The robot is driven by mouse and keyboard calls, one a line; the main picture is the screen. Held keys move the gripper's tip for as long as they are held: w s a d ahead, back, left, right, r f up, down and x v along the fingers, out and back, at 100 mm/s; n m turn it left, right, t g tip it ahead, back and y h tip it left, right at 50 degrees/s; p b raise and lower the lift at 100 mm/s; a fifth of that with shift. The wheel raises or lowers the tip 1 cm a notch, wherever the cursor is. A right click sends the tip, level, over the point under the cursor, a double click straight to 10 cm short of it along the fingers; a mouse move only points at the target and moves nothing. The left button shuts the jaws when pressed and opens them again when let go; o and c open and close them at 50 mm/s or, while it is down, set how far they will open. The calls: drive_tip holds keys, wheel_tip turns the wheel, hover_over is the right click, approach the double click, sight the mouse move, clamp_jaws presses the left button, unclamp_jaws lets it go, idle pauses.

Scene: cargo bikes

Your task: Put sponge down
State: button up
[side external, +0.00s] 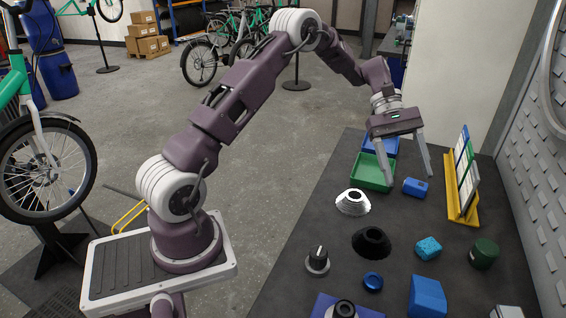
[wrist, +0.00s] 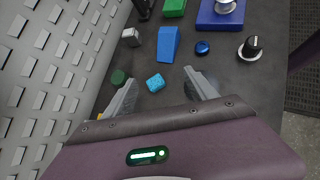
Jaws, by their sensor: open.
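A light blue speckled block (side external: 428,248), which looks like the sponge, lies on the dark table toward the right. It also shows in the wrist view (wrist: 155,83), between my fingers in the picture. My gripper (side external: 408,178) is open with its fingers spread and nothing between them. It hangs over the far part of the table, near the green bin and a small blue box (side external: 415,187), clearly apart from the sponge. In the wrist view my fingertips (wrist: 160,77) are wide apart.
A dark green cylinder (side external: 484,253) stands right of the sponge, and a blue wedge (side external: 427,296) lies nearer. Behind are a green bin (side external: 372,172) and a yellow-based rack (side external: 462,200).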

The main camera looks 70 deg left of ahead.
drive_tip(key=s+d+r+m+y, duration=0.3)
drive_tip(key=s+r+m+y, duration=0.1)
drive_tip(key=s+r, duration=0.5)
drive_tip(key=s+a+r+m+t+y, duration=0.1)
drive_tip(key=s+m+t+y, duration=0.4)
drive_tip(key=s, duration=1.7)
drive_tip(key=r+m+t, duration=0.1)
drive_tip(key=m, duration=0.3)
drive_tip(key=shift+s+t+y, duration=0.15)
drive_tip(key=shift+t+y, duration=0.15)
drive_tip(key=shift+t, duration=0.1)
